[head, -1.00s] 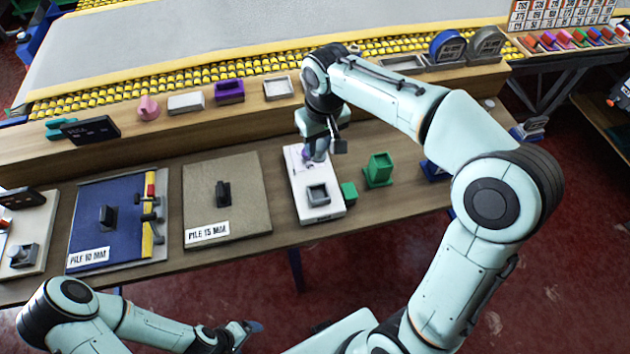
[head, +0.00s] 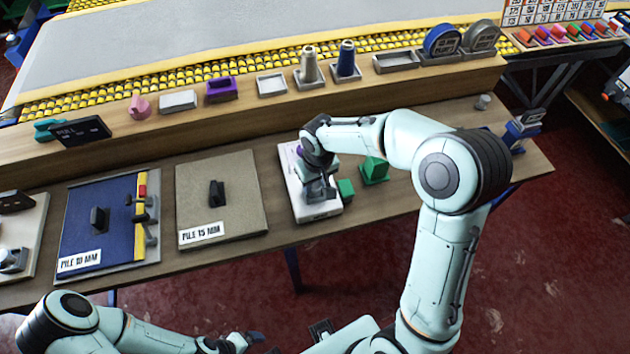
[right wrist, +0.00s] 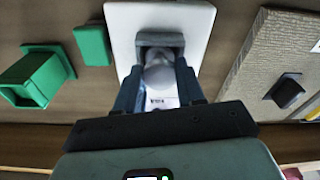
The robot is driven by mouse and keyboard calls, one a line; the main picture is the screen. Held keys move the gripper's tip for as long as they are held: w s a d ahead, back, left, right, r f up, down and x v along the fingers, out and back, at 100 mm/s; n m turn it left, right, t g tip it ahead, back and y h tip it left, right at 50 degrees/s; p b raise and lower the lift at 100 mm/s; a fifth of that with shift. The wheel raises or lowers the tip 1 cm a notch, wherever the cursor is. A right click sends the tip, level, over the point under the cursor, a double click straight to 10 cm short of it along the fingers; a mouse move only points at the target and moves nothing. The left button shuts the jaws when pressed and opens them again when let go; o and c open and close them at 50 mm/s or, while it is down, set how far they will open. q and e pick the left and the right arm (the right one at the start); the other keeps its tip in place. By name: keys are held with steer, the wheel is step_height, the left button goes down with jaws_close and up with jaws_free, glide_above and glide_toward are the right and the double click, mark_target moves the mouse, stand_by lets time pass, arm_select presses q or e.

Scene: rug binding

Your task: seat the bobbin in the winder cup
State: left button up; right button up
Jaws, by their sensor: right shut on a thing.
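The winder is a white base (head: 288,165) on the bench; it also shows in the right wrist view (right wrist: 200,20). Its square grey cup (right wrist: 160,40) stands directly beyond my fingertips in the right wrist view. My right gripper (head: 318,192) is low over the front of the base and hides most of the cup in the head view. In the right wrist view my right gripper (right wrist: 160,88) is shut on the pale grey bobbin (right wrist: 159,75), at the cup's near side. How deep the bobbin sits in the cup I cannot tell. My left gripper (head: 245,342) is low at the bottom edge, away from the bench.
A green block (head: 345,188) and a green open holder (head: 374,171) stand close right of the winder. A tan pile board (head: 240,185) lies to its left, then a blue board (head: 110,200). Two thread cones (head: 347,60) stand on the shelf behind.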

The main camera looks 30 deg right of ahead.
mark_target(317, 188)
steer(key=shift+f, duration=0.2)
steer(key=o, duration=1)
arm_select(q)
steer(key=shift+s+f, duration=0.1)
arm_select(e)
steer(key=shift+o, duration=0.2)
steer(key=shift+r, duration=0.1)
steer(key=shift+r, duration=0.3)
arm_select(q)
steer(key=shift+w+r+p, duration=0.55)
steer(key=shift+w+r, duration=0.05)
steer(key=shift+r, duration=0.2)
arm_select(e)
step_height(317, 188, up, 12)
steer(key=s, duration=0.1)
steer(key=shift+f, duration=0.2)
steer(key=shift+s, duration=0.1)
